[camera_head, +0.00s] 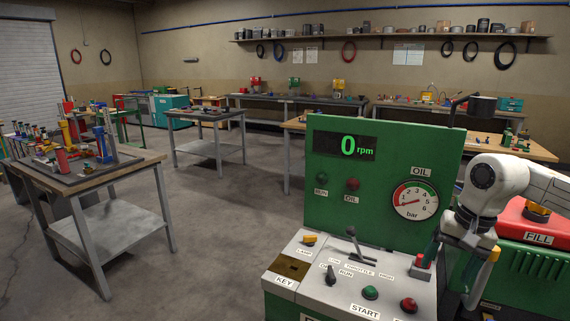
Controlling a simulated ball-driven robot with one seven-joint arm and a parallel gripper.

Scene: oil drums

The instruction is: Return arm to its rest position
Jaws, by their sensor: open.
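My white arm reaches in from the right edge, bent over the right end of a green control console. My gripper (452,279) points downward beside the console's right edge, with its fingers spread apart and nothing visible between them. One finger is close to a red button (420,268) on the grey top; I cannot tell whether they touch. The console's green upright panel (385,160) carries a display reading 0 rpm (345,146) and an oil gauge (414,200). The top has a throttle lever (357,244), a START button (371,292) and another red button (409,305).
A red-topped green unit labelled FILL (537,237) stands close at the right, under my arm. A workbench with coloured parts (130,160) stands at the left, with more benches (205,114) behind. The concrete floor (215,235) between the left bench and console is clear.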

